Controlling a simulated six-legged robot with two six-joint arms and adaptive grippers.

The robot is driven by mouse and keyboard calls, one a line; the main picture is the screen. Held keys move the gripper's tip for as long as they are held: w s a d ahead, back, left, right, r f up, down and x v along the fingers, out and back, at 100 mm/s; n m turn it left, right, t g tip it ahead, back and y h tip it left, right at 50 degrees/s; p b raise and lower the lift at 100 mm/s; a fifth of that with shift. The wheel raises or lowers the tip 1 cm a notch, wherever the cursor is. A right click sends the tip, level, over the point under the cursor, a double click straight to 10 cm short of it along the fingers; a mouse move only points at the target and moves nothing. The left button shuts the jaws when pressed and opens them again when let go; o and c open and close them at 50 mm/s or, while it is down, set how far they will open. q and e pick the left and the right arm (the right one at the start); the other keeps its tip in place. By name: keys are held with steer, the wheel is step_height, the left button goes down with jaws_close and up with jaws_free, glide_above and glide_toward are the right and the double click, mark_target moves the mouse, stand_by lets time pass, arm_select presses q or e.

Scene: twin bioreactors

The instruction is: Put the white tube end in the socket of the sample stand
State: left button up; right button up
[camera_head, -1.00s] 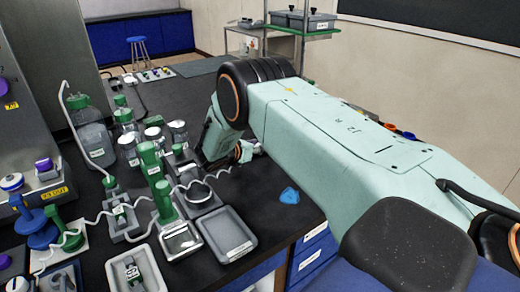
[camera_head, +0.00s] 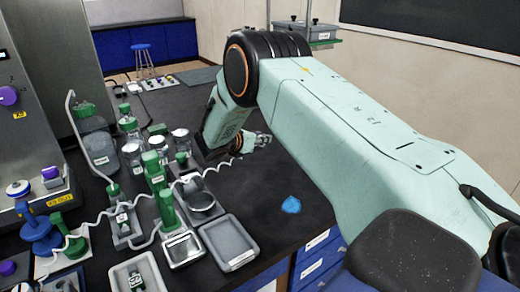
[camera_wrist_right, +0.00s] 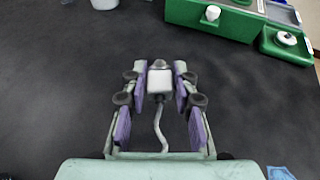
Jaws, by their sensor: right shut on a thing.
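My right gripper (camera_head: 255,141) is beyond the trays on the right side of the black bench. In the right wrist view, my right gripper (camera_wrist_right: 160,76) is shut on the white tube end (camera_wrist_right: 160,82), a pale block with a grey tip pointing away from the wrist. The white tube (camera_wrist_right: 162,132) trails back from it between the fingers. In the head view the coiled white tube (camera_head: 130,205) runs across the bench from the left towards this gripper. I cannot tell which fixture is the sample stand, and its socket is not clear. My left gripper is not in view.
Green posts (camera_head: 163,205), a grey tray (camera_head: 229,257) and jars (camera_head: 183,143) crowd the bench's left.

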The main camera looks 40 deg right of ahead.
steer(key=shift+r, duration=1.9)
